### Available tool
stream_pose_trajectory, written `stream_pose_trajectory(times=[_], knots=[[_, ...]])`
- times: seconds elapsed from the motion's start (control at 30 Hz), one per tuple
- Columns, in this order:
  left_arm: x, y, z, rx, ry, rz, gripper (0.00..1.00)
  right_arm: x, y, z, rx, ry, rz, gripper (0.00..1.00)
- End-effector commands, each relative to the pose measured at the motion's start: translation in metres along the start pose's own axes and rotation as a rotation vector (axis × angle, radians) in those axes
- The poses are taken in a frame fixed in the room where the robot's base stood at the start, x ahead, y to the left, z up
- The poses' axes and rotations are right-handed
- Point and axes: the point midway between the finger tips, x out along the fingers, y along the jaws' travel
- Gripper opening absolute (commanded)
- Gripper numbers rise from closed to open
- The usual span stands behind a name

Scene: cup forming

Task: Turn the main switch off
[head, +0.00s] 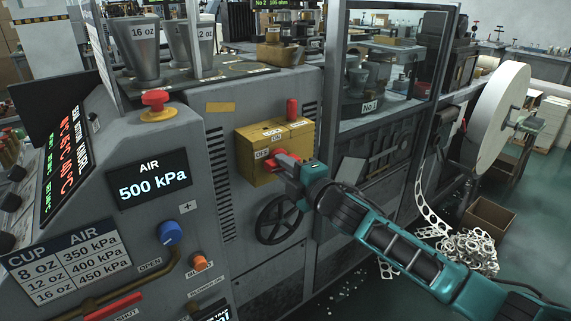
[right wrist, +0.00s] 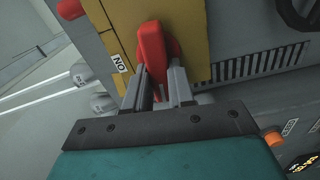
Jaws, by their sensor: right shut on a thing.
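The main switch is a red handle (head: 284,158) on the front of a yellow box (head: 252,151) on the grey machine. An OFF label lies left of the handle and an ON label above it. My right gripper (head: 291,167) is at the handle, its arm coming in from the lower right. In the right wrist view the red handle (right wrist: 152,50) stands between the two fingers of my right gripper (right wrist: 158,85), which is shut on it. The fingers hide part of the handle, and I cannot tell exactly which label it points to. My left gripper is not in view.
A red post (head: 292,109) stands on top of the yellow box. A black handwheel (head: 279,220) sits just below. The control panel at left has a red stop button (head: 156,101), a blue knob (head: 170,233) and an orange knob (head: 199,262). Scrap webbing (head: 462,248) lies at right.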

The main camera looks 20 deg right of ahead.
Motion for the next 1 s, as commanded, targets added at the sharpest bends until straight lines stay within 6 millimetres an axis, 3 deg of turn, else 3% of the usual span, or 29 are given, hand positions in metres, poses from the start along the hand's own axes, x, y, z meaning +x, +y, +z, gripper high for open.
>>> stream_pose_trajectory(times=[0.3, 0.8, 0.83, 1.0], knots=[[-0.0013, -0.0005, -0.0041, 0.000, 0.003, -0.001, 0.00, 0.0006, 0.0011, 0.0003, -0.108, -0.001, 0.003, 0.00], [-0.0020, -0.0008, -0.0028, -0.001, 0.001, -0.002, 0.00, 0.0006, 0.0010, 0.0005, -0.130, -0.001, 0.004, 0.00], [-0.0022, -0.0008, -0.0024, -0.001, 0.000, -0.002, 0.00, 0.0006, 0.0010, 0.0005, -0.131, -0.001, 0.004, 0.24], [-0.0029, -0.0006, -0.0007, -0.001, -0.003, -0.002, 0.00, 0.0005, 0.0004, 0.0006, -0.128, -0.001, 0.003, 0.41]])
